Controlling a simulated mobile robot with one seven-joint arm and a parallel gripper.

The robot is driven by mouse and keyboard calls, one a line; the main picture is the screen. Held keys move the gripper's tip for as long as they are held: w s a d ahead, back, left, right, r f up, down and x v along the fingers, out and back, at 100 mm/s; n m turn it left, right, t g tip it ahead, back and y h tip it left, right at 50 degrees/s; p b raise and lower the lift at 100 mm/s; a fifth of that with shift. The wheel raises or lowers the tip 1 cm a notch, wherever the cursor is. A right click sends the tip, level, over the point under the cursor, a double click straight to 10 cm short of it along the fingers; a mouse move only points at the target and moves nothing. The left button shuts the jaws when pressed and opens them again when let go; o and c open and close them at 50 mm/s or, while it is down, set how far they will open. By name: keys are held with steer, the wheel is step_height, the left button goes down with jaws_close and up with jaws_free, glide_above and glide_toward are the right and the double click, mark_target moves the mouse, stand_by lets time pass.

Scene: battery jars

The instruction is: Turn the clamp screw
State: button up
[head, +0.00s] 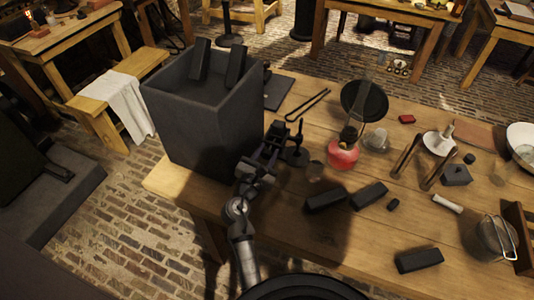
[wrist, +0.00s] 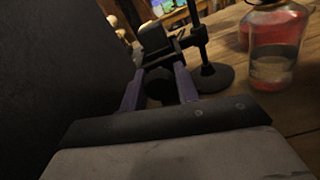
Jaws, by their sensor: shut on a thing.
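My gripper (head: 268,152) is beside the right wall of the large dark grey jar (head: 205,125). In the wrist view its two purple-grey fingers (wrist: 158,88) are shut on a dark round knob, which looks like the clamp screw (wrist: 159,96). A dark block-like clamp body (wrist: 155,42) shows just beyond the fingertips. A dark stand (wrist: 212,76) with a round base is close behind, to the right. In the head view the clamp is dark and hard to tell apart from my gripper. How far the screw is turned cannot be seen.
Two dark plates (head: 235,66) stick up from the jar. A flask of red liquid (head: 342,155) stands right of my gripper. Dark blocks (head: 325,199) lie on the wooden table (head: 300,250) in front. Tongs (head: 307,104) lie behind. The jar wall leaves little room on the left.

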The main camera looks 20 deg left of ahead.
steer(key=n, duration=0.5)
steer(key=shift+n, duration=0.3)
steer(key=n, duration=0.5)
steer(key=shift+f, duration=0.1)
steer(key=shift+n, duration=0.3)
steer(key=o, duration=1)
steer(key=shift+s, duration=0.1)
